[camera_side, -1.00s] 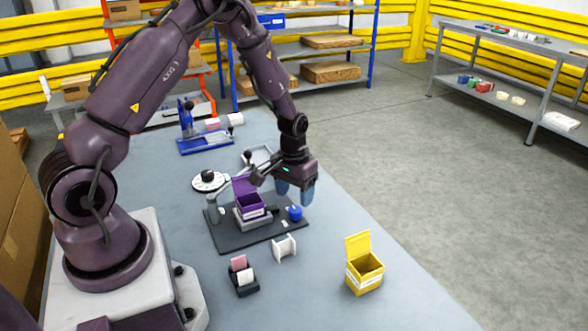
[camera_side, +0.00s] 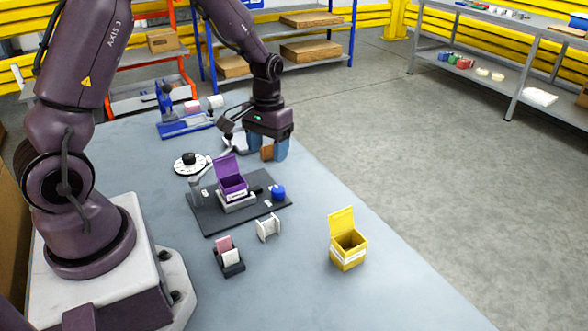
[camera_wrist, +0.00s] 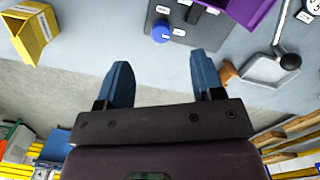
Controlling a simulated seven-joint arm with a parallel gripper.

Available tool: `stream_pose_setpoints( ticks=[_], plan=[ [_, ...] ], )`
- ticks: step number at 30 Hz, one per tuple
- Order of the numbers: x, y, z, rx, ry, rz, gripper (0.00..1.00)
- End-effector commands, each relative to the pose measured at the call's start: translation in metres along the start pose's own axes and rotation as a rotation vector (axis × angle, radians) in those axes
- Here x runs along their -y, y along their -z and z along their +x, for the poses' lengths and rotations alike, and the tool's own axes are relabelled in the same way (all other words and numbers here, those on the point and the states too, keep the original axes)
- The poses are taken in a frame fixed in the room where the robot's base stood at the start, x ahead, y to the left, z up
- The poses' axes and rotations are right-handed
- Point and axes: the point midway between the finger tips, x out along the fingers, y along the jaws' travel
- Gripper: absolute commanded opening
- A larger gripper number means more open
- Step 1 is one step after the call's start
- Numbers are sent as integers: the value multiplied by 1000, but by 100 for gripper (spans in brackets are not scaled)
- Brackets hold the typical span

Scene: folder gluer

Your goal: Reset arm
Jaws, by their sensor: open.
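My gripper (camera_side: 269,150) has blue fingers and hangs above the far part of the table, behind and to the right of the purple box. In the wrist view my gripper (camera_wrist: 162,85) shows its two fingers well apart with nothing between them. The open purple box (camera_side: 232,184) sits on a light holder on a dark mat (camera_side: 215,222). A blue round knob (camera_side: 278,192) is at the mat's right side. An open yellow box (camera_side: 347,250) stands on the table at the right.
A white spool-like piece (camera_side: 268,227) and a small dark holder with pink and white labels (camera_side: 228,262) stand in front of the mat. A white dial (camera_side: 190,163) and a blue device (camera_side: 185,125) are at the back left. The table's front right is clear.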

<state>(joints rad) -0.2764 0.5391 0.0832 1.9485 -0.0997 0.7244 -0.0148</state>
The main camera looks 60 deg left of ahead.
Motion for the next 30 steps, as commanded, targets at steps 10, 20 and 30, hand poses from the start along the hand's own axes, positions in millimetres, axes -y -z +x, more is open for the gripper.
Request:
stream_pose_setpoints(
  ticks=[10,20,30],
  plan=[
    [-27,-83,-94,-97,-12,165,61],
    [-41,-170,-160,-333,-32,349,61],
    [-47,-204,-193,-540,-74,435,61]
  ],
)
